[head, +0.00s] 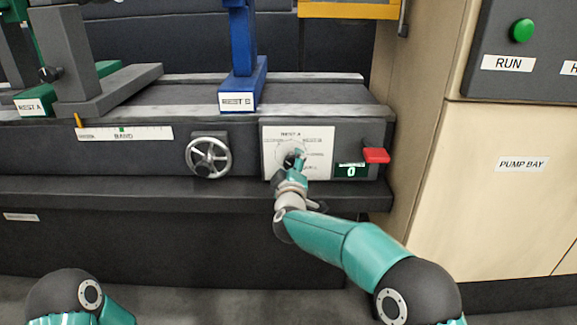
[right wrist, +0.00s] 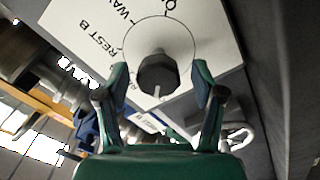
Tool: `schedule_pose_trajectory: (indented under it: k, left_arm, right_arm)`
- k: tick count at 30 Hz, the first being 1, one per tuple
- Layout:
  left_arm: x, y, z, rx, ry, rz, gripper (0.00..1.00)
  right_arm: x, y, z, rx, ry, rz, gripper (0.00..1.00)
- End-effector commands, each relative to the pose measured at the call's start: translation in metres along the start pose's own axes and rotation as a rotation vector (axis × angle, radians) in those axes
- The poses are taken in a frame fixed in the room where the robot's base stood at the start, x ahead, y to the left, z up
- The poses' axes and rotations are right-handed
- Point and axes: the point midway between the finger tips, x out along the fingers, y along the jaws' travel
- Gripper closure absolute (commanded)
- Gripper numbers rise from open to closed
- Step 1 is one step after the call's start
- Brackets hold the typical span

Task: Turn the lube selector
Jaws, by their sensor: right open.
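The lube selector is a dark faceted knob (right wrist: 158,73) on a round white dial in the right wrist view. Its light pointer mark faces the bottom of that picture. The dial sits on a white plate (right wrist: 95,22) with labels such as REST B. In the head view the plate (head: 318,135) is on the machine's front, and my gripper partly covers the knob. My right gripper (head: 298,158) is in front of the dial. In the right wrist view its open fingers (right wrist: 154,84) stand on either side of the knob; contact cannot be told. My left gripper is out of view.
A handwheel (head: 208,156) is left of the plate. A red lever (head: 376,155) and a dark counter showing 0 (head: 351,171) are at its right. A blue rest (head: 242,85) stands above. A beige cabinet (head: 490,190) closes off the right side.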

Motion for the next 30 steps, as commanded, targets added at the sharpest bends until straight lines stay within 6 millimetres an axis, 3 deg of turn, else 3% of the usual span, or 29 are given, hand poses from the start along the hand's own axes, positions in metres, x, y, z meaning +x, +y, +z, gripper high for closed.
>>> schedule_pose_trajectory:
  k: [13, 24, 25, 30]
  left_arm:
    - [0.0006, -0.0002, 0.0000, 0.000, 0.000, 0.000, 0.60]
    - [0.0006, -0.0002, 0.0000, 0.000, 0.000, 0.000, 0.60]
    - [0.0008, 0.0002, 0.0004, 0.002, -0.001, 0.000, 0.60]
    - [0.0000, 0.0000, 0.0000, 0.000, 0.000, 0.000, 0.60]
  right_arm:
    - [0.0070, 0.0002, 0.0003, -0.001, 0.001, 0.000, 0.32]
    - [0.0068, -0.0002, 0.0005, -0.001, 0.000, 0.000, 0.92]
    - [0.0066, -0.0058, -0.0072, 0.000, 0.003, -0.002, 0.93]
    - [0.0064, -0.0021, -0.0016, 0.007, 0.002, -0.004, 0.93]
